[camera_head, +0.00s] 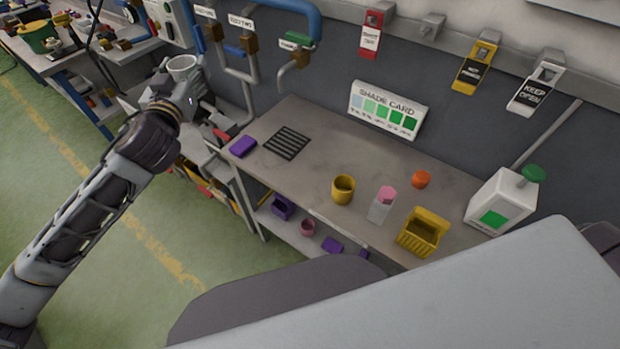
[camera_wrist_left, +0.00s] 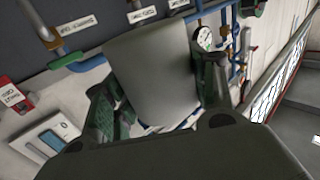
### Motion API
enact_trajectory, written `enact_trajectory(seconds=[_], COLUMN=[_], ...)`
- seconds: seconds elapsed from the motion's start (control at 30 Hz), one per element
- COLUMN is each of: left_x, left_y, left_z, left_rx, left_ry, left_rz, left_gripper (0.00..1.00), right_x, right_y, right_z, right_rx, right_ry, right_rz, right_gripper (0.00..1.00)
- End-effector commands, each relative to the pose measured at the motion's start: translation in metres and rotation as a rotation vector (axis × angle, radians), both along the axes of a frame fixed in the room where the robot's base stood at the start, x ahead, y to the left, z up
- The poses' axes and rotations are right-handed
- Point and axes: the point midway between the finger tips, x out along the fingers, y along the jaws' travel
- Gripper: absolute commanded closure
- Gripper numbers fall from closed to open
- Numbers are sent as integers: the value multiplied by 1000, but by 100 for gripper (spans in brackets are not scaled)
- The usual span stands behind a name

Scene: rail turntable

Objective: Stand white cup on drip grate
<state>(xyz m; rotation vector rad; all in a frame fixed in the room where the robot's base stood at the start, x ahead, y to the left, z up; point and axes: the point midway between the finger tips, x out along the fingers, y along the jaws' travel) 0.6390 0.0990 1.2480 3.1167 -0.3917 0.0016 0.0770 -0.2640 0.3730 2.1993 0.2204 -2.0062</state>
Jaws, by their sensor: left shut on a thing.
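The white cup (camera_head: 184,68) is held up by my left gripper (camera_head: 180,88), above and left of the bench in the head view. In the left wrist view the cup (camera_wrist_left: 155,75) fills the middle as a pale grey wall between the two fingers of my left gripper (camera_wrist_left: 160,95). The fingers are shut on it. The drip grate (camera_head: 287,142) is a dark slatted square lying flat at the bench's left part, with nothing on it. The cup is well apart from it. My right gripper is not in view.
The bench (camera_head: 310,185) holds a purple block (camera_head: 243,146) beside the grate, a yellow cup (camera_head: 343,189), a yellow basket (camera_head: 422,232), an orange object (camera_head: 421,179) and a white dispenser (camera_head: 503,200). Pipes (camera_head: 250,85) and a shade card (camera_head: 387,110) stand behind.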

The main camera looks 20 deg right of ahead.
Motion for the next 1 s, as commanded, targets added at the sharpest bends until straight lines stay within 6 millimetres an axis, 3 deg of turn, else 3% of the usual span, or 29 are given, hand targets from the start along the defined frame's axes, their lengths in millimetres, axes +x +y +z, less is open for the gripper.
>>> enact_trajectory(seconds=[0.5, 1.0], left_x=[-1, -10], left_y=[-54, -122], left_z=[21, 15], left_rx=[2, 2], left_ry=[-2, -2], left_rz=[-120, -288], left_gripper=[64, 64], right_x=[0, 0], right_y=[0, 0], right_z=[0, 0], right_rx=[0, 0], right_ry=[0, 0], right_rz=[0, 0], right_gripper=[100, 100])
